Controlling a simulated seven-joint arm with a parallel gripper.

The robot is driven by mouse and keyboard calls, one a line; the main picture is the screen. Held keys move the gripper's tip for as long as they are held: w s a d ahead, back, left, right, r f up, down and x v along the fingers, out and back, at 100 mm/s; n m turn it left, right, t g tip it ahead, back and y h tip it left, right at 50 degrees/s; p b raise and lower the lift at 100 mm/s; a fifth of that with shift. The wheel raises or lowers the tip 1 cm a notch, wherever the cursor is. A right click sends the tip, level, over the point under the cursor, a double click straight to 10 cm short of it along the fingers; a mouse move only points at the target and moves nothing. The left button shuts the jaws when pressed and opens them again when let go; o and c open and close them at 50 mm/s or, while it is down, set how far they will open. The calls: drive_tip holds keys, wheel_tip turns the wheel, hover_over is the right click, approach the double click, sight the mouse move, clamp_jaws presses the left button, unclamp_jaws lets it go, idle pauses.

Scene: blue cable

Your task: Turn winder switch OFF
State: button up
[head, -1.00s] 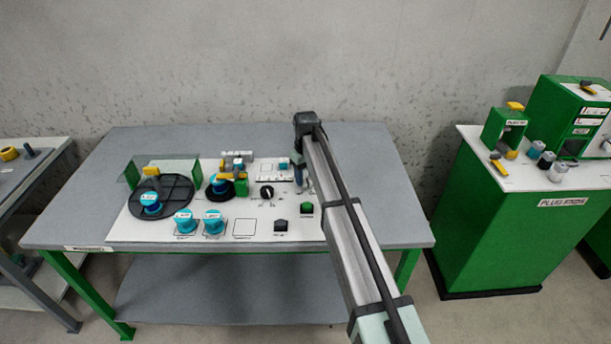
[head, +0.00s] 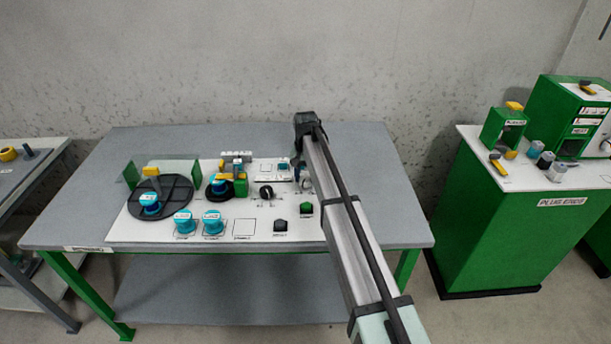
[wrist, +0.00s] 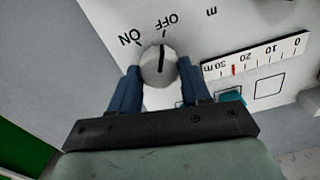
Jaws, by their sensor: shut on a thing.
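The winder switch (wrist: 150,68) is a round pale grey knob with a black pointer line, set on a white panel. In the wrist view the ON label (wrist: 130,38) is at its upper left and the OFF label (wrist: 168,24) just above it. The pointer line points up towards OFF. My gripper (wrist: 159,72) has its two blue fingers on either side of the knob, shut on it. In the head view my gripper (head: 303,179) is at the right end of the white panel, and my arm hides the switch there.
A scale strip (wrist: 255,57) with a red mark lies right of the switch. On the workbench (head: 365,160) stand a large black reel disc (head: 172,202), blue spools (head: 213,222), a black dial (head: 266,192) and a green button (head: 306,208). The bench's back right is clear.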

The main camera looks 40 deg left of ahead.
sight(306, 178)
drive_tip(key=shift+m, duration=0.3)
idle(0.4)
drive_tip(key=o, duration=1.1)
drive_tip(key=shift+c, duration=0.2)
wheel_tip(306, 178, up, 14)
drive_tip(key=shift+f, duration=0.1)
